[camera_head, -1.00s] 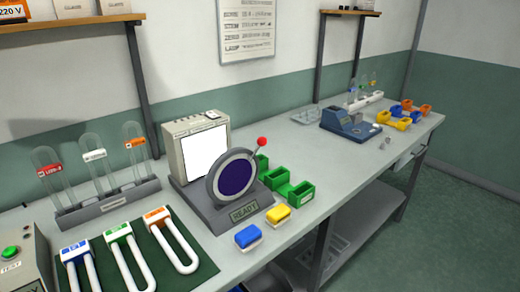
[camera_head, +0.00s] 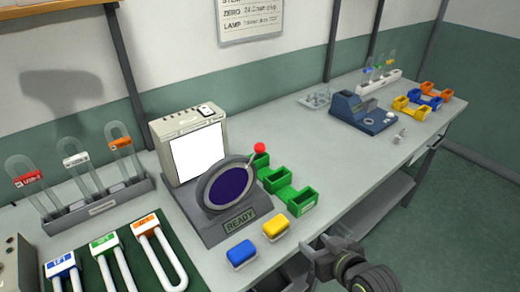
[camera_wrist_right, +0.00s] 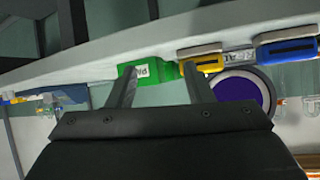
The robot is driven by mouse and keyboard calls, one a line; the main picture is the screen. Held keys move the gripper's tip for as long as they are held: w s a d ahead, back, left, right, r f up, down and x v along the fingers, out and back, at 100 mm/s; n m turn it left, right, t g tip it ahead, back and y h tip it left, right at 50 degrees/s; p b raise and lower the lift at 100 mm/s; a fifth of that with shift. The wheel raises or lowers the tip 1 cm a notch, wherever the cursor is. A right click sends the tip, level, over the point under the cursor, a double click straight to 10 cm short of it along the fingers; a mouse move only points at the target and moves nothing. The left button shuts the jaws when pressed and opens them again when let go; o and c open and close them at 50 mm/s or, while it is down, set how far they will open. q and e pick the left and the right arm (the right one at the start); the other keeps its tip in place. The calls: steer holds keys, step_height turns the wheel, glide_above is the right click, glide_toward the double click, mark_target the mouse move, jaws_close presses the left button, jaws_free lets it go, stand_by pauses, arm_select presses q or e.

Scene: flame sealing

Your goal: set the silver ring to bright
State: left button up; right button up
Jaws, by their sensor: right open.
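The silver ring (camera_head: 204,188) surrounds a dark purple disc on a grey stand marked READY (camera_head: 240,222). A lever with a red knob (camera_head: 260,147) points from it to the upper right. The purple disc and ring (camera_wrist_right: 268,82) also show at the right in the right wrist view, partly behind a finger. My right gripper (camera_head: 322,247) is open and empty in front of the table's front edge, to the right of and below the stand. Its two fingers (camera_wrist_right: 158,82) stand apart in the wrist view. My left gripper is not in view.
A yellow block (camera_head: 276,227) and a blue block (camera_head: 241,252) lie in front of the stand. Green bins (camera_head: 300,200) stand to its right. A white screen box (camera_head: 199,152) stands behind. The table's middle right is clear; a blue device (camera_head: 362,115) stands farther back.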

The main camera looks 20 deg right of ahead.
mark_target(263, 152)
steer(key=w+a+r+t+y, duration=0.2)
steer(key=r+t, duration=0.1)
steer(key=r, duration=0.5)
steer(key=w+a+r+t+y, duration=0.1)
steer(key=w+a+r+t, duration=0.15)
steer(key=r, duration=0.55)
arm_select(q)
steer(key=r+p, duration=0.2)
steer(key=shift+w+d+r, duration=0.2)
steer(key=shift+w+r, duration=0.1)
arm_select(e)
steer(key=shift+n+t, duration=0.25)
steer(key=shift+n, duration=0.05)
steer(key=x, duration=1.6)
steer(key=shift+w+d, duration=0.1)
jaws_close()
